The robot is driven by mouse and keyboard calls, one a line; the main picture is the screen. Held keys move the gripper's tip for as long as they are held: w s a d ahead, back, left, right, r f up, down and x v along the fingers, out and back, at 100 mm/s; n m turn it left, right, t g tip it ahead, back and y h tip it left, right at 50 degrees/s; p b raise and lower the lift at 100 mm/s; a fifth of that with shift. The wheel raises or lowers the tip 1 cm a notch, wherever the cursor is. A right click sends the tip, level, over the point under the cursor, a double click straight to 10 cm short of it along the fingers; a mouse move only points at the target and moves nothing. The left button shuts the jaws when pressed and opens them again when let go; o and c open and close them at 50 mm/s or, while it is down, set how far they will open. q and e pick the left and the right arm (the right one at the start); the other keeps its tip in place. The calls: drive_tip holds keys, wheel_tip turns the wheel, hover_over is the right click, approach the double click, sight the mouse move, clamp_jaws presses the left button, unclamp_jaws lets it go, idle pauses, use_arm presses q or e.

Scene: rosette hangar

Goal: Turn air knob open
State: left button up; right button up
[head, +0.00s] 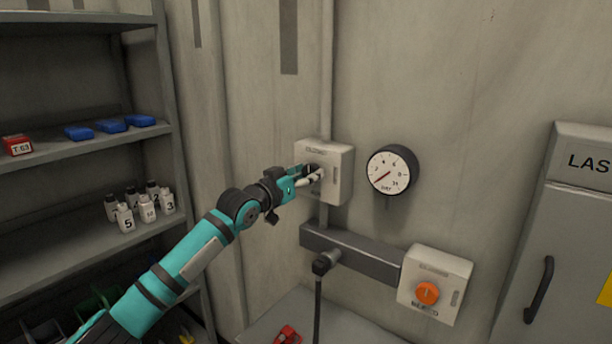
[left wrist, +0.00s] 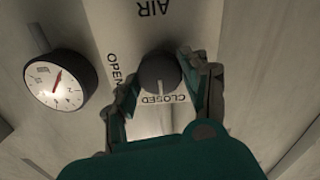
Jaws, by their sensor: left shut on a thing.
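The air knob (left wrist: 158,74) is a dark round knob on a pale wall box (head: 340,176). In the left wrist view the box shows upside down, with the words AIR, OPEN and CLOSED, and the knob's pale mark points at CLOSED. My left gripper (head: 314,172) reaches the front of the box, its fingers on either side of the knob and shut on it. It also shows in the left wrist view (left wrist: 155,85). In the head view the fingers mostly hide the knob. My right gripper is not in view.
A round pressure gauge (head: 391,171) hangs right of the box. Below are a grey rail (head: 350,249) with a dark plug and a box with an orange knob (head: 428,293). Shelves (head: 80,152) with bottles and blue items stand left. A grey cabinet (head: 560,240) stands right.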

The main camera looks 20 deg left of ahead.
use_arm(q)
drive_tip(key=c, duration=0.3)
drive_tip(key=m, duration=0.3)
drive_tip(key=shift+m+p, duration=0.3)
drive_tip(key=shift+p, duration=0.05)
drive_tip(key=m+p, duration=0.1)
drive_tip(key=m, duration=0.2)
drive_tip(key=shift+m, duration=0.4)
drive_tip(key=m+p, duration=0.3)
drive_tip(key=m, duration=0.2)
drive_tip(key=shift+d+f+m+p, duration=0.1)
drive_tip(key=shift+m+p, duration=0.9)
drive_tip(key=shift+m, duration=1.8)
drive_tip(key=shift+f, duration=0.1)
